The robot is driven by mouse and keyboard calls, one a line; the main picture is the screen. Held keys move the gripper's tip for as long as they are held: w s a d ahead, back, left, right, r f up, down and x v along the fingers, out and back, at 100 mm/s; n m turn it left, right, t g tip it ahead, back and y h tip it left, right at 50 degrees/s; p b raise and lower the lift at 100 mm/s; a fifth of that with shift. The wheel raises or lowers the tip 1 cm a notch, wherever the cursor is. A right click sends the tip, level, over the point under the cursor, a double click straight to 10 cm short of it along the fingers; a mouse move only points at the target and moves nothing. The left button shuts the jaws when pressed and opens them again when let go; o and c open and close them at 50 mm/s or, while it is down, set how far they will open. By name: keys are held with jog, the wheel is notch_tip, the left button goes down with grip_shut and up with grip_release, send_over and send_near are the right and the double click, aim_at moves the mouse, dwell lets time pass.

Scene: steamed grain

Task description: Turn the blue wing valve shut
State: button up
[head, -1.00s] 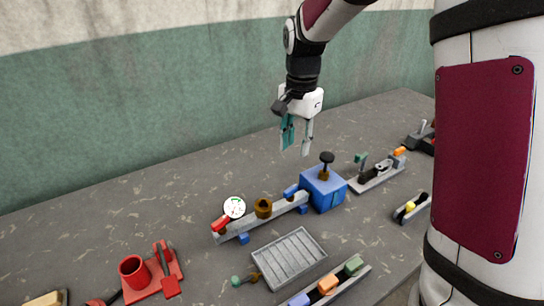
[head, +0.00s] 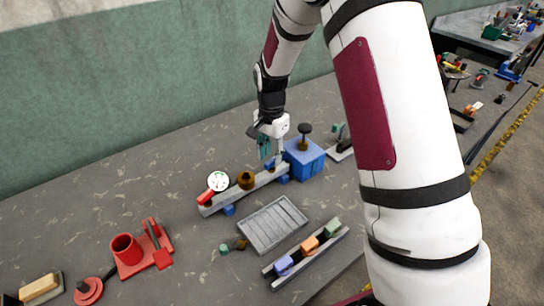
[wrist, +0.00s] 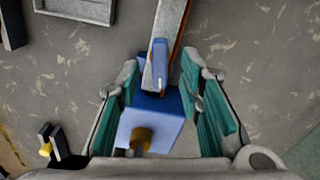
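The blue wing valve (wrist: 160,64) sits on a grey rail (wrist: 171,22) beside a blue box. Its wing looks roughly lined up with the rail. In the wrist view it lies between the two teal-padded fingers of my gripper (wrist: 160,70), with gaps on both sides. My gripper is open and points down over the valve; whether the fingertips are level with the wing is unclear. In the head view my gripper (head: 272,157) hangs at the right end of the rail (head: 222,198), by the blue box (head: 303,163), and largely hides the wing.
A white gauge (head: 218,181) and brass fitting (head: 246,180) stand on the rail. The box carries a black-topped knob (head: 305,129). A grey tray (head: 272,226) and a rack of coloured blocks (head: 310,243) lie in front. A red cup (head: 126,248) stands left. The table behind the rail is clear.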

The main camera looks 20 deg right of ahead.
jog(key=shift+f, duration=0.85)
jog(key=shift+c, duration=0.3)
grip_shut()
